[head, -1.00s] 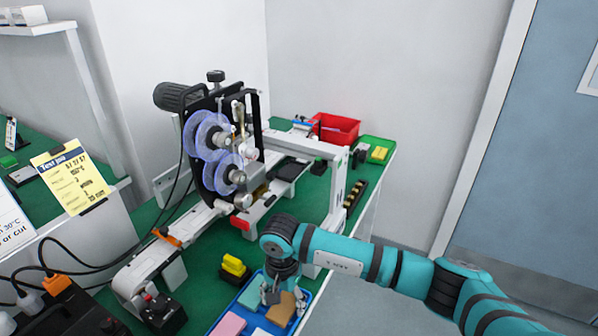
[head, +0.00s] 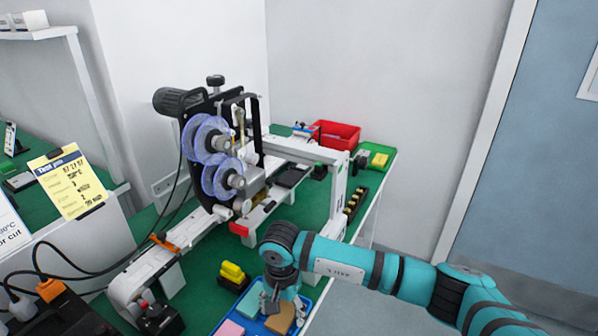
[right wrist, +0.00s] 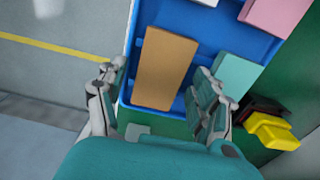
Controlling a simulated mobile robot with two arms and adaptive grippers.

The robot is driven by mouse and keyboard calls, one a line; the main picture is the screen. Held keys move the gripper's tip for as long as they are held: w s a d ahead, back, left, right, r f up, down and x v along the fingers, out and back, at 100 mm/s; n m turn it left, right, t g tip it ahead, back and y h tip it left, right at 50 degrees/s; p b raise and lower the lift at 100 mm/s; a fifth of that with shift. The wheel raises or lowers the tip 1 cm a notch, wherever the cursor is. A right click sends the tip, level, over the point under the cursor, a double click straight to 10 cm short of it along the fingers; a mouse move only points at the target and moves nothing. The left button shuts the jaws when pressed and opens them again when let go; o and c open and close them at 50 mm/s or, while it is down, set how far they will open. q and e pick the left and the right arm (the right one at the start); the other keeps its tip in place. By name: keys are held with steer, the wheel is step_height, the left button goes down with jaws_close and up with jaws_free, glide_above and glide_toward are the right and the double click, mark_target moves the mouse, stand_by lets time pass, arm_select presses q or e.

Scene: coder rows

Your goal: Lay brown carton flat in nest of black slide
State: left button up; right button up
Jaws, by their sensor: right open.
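The brown carton (head: 281,318) lies in the blue tray (head: 251,302) at the bottom of the head view. In the right wrist view the carton (right wrist: 166,66) is a plain tan block lying in the tray (right wrist: 204,48). My right gripper (head: 280,299) is above the tray at the carton. In the right wrist view its open fingers (right wrist: 160,78) are on either side of the carton's near part; I cannot tell whether they touch it. A black slide (head: 292,177) shows on the machine; its nest is too small to make out. My left gripper is out of view.
A pink block (head: 230,327) and a mint block (head: 249,306) share the tray. A yellow block (head: 232,271) on a black holder stands beside it. The reel machine (head: 222,165) fills the bench's middle. A red bin (head: 338,135) stands at the back.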

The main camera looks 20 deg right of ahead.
steer(key=c, duration=0.8)
steer(key=shift+o, duration=0.2)
steer(key=shift+r, duration=0.15)
steer(key=shift+r+p, duration=1.15)
steer(key=shift+r, duration=1.2)
steer(key=shift+d, duration=0.1)
